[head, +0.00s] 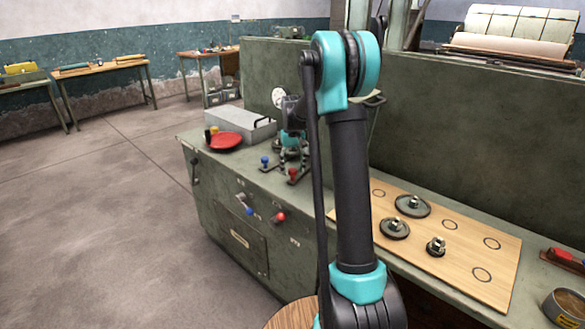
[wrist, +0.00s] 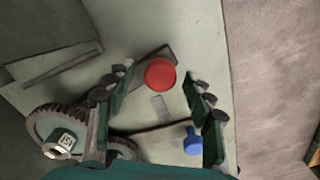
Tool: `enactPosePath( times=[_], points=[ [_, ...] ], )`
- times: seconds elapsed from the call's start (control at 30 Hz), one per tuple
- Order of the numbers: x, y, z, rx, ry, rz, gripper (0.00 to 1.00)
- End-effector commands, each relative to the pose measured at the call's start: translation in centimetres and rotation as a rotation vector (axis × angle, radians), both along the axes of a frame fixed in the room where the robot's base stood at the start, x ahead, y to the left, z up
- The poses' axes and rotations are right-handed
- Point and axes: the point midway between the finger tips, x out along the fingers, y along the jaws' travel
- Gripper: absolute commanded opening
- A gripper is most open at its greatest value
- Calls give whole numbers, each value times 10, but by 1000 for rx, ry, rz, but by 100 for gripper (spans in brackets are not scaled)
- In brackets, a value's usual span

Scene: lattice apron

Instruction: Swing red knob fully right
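A round red knob (wrist: 160,74) shows in the wrist view between my two fingertips, seen from above over a dark bar. My gripper (wrist: 161,80) is open with nothing held. Whether a fingertip touches the red knob cannot be told. In the head view my gripper (head: 290,158) is over the green cabinet top, partly hidden by my arm, close to the red knob (head: 292,173) at the top's front edge. A second red knob (head: 280,216) is on the cabinet's front panel.
A blue knob (wrist: 192,142) is close to my right finger in the wrist view. A toothed gear (wrist: 58,128) lies beside my left finger. A red dish (head: 224,141) and grey box (head: 243,122) stand on the cabinet. A wooden board (head: 455,266) with gears lies right.

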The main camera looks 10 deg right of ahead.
Motion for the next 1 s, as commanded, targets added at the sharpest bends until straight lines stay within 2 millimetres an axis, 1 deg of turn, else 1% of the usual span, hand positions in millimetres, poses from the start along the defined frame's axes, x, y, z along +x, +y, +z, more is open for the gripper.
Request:
enactPosePath(
  times=[0.2,0.33,0.47,0.6,0.8,0.9,1.0],
  points=[
    [0,0,1,0,0,0,53],
    [0,0,10,0,0,0,53],
    [0,0,32,0,0,0,53],
    [-1,0,61,0,0,0,53],
    [0,0,97,0,0,0,53],
    [0,0,109,0,0,0,53],
    [0,0,117,0,0,0,53]
  ],
)
